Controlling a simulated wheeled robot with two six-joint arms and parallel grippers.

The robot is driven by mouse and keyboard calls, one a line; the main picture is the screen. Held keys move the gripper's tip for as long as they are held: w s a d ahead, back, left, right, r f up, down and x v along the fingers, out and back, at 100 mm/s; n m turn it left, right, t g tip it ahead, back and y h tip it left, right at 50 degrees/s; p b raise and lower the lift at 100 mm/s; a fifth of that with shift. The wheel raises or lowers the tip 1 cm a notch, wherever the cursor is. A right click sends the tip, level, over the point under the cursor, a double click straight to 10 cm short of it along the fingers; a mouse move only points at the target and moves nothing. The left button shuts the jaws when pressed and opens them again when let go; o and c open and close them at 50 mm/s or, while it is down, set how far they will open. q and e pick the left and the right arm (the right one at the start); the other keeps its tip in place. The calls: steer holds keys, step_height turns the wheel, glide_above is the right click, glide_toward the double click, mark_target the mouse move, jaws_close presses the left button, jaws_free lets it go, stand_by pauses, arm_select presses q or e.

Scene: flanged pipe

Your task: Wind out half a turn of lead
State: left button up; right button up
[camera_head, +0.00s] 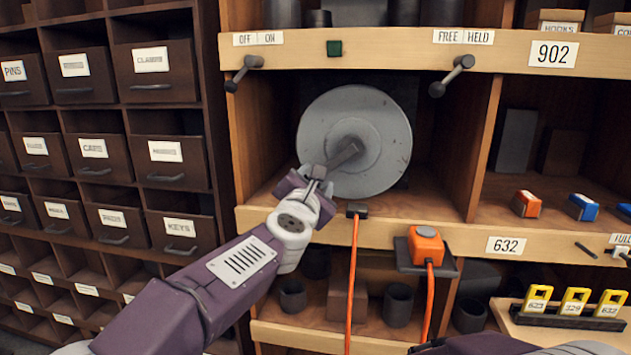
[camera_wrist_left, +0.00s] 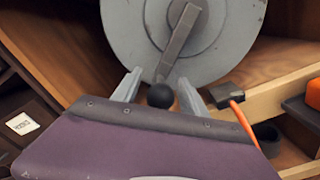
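A grey reel disc (camera_head: 375,125) stands upright in the middle compartment, with a crank arm (camera_head: 343,153) on its face pointing down and left. My left gripper (camera_head: 318,184) is at the crank's outer end. In the left wrist view its two fingers (camera_wrist_left: 160,90) stand apart on either side of the black crank knob (camera_wrist_left: 160,97), with gaps visible. The crank arm (camera_wrist_left: 179,42) rises from the knob to the hub. An orange lead (camera_head: 353,280) hangs from a black guide (camera_head: 357,210) on the shelf edge. My right gripper is out of view.
An orange button box (camera_head: 426,245) with its own orange cable sits on a bracket right of the lead. Above are an OFF/ON lever (camera_head: 244,72), a FREE/HELD lever (camera_head: 452,76) and a green square (camera_head: 334,48). Yellow numbered tags (camera_head: 575,301) stand lower right. Drawers fill the left.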

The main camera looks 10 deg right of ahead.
arm_select(q)
steer(key=b+v, duration=0.1)
steer(key=v, duration=0.8)
